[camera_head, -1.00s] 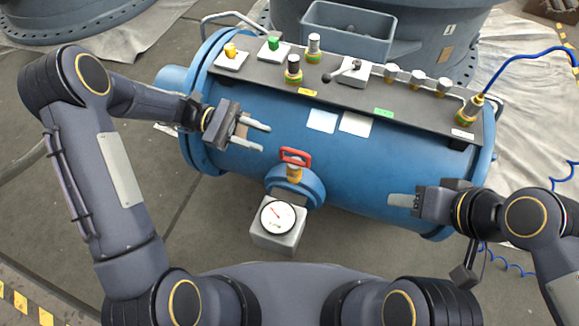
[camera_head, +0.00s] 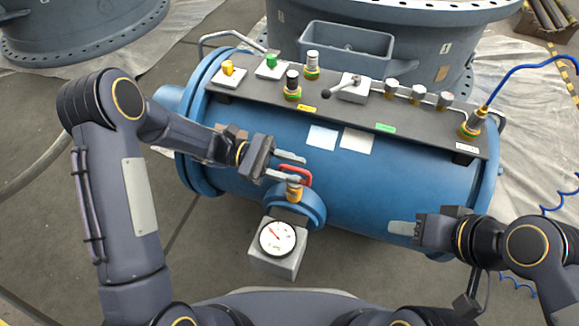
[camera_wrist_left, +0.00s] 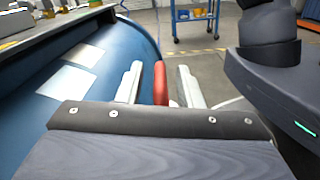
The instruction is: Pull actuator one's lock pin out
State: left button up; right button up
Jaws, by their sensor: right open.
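The lock pin has a red loop handle (camera_head: 306,174) above a brass collar (camera_head: 294,190), on the blue valve neck at the front of the blue cylinder (camera_head: 400,175). My left gripper (camera_head: 301,168) is open, with its fingers at the red handle. In the left wrist view the red handle (camera_wrist_left: 160,84) stands between the two pale fingers, with a gap visible on each side. The left fingers cover part of the handle in the head view. My right gripper (camera_head: 402,232) is open and empty by the cylinder's lower right side.
A gauge (camera_head: 277,238) on a grey box sits just below the pin. A dark panel (camera_head: 350,108) along the cylinder's top carries several buttons, knobs and a lever (camera_head: 342,87). A blue hose (camera_head: 520,70) joins a fitting at right. A grey bin (camera_head: 345,45) stands behind.

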aim_at(289, 166)
pick_arm(q)
grip_shut()
notch_tip(289, 166, up, 4)
jog(key=p, duration=0.3)
jog(key=shift+w+r+p, duration=0.1)
jog(key=shift+r+p, duration=0.1)
jog(key=shift+p, duration=0.2)
jog(key=shift+f, duration=0.1)
jog(key=shift+c, duration=1.1)
grip_release()
jog(key=shift+o, duration=1.1)
